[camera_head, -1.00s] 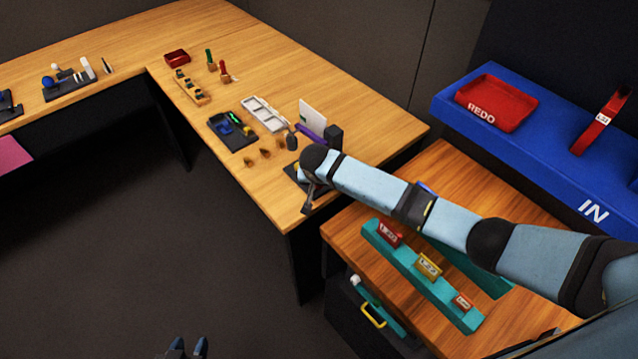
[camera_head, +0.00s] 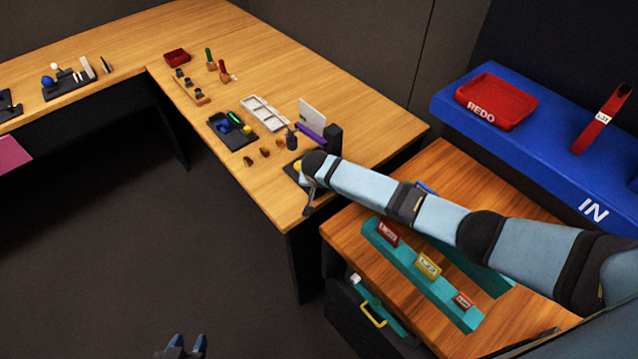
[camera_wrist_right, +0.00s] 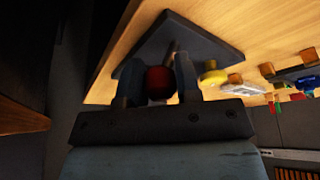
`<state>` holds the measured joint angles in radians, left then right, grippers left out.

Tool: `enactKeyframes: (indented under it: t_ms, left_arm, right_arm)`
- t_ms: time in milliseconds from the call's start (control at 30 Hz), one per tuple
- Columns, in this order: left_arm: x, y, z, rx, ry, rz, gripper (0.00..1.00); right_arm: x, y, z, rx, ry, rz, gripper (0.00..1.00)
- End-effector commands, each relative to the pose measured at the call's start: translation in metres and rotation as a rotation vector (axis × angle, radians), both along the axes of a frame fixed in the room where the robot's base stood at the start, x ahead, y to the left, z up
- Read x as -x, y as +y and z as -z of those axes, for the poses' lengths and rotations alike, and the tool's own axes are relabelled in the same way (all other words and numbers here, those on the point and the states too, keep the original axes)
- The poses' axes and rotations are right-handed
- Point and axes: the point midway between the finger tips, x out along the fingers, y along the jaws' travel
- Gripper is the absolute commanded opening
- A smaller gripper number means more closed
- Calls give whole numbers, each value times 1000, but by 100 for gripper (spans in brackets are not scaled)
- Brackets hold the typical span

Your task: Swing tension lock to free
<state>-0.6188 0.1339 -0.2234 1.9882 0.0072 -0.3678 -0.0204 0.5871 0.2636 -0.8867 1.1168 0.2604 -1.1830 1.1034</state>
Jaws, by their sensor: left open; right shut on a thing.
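The tension lock looks to be a lever with a dark red ball knob (camera_wrist_right: 160,82) on a thin pin at a dark panel (camera_wrist_right: 205,42); I read no label. My right gripper (camera_wrist_right: 162,74) is shut on this red knob, one finger on each side. A yellow knob (camera_wrist_right: 213,75) stands on the panel beside the right finger. In the head view the dark panel (camera_head: 289,172) sits at the near end of the wooden desk, partly hidden by my right arm and gripper (camera_head: 308,199). My left gripper (camera_head: 186,346) is open and empty at the bottom edge, over the floor.
Beyond the panel on the desk (camera_head: 330,91) are a dark tray (camera_head: 240,141) with small parts, a white divided tray (camera_head: 264,112) and a dark upright block (camera_head: 333,139). A side table with teal racks (camera_head: 409,262) lies under my right arm. Floor is clear at left.

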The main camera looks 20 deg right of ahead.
Motion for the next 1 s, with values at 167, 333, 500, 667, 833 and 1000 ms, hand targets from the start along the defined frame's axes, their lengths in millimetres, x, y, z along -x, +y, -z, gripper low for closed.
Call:
enactKeyframes:
  t_ms: [167,333,500,667,833,1000]
  left_arm:
    - [0,0,-1,0,0,0,43]
    - [0,0,-5,-1,0,-1,43]
    - [1,1,-8,-1,-1,-2,43]
    - [1,1,-3,-2,0,-3,43]
    - [2,0,9,0,3,-2,43]
    - [2,-3,23,5,11,5,43]
  right_arm:
    - [-1,0,-1,8,14,1,0]
    - [-4,2,-3,30,70,2,0]
    - [-9,5,-5,70,172,2,0]
    - [-14,7,-4,118,287,1,0]
    - [-20,10,-3,162,399,1,0]
    - [-25,10,-2,201,487,0,0]
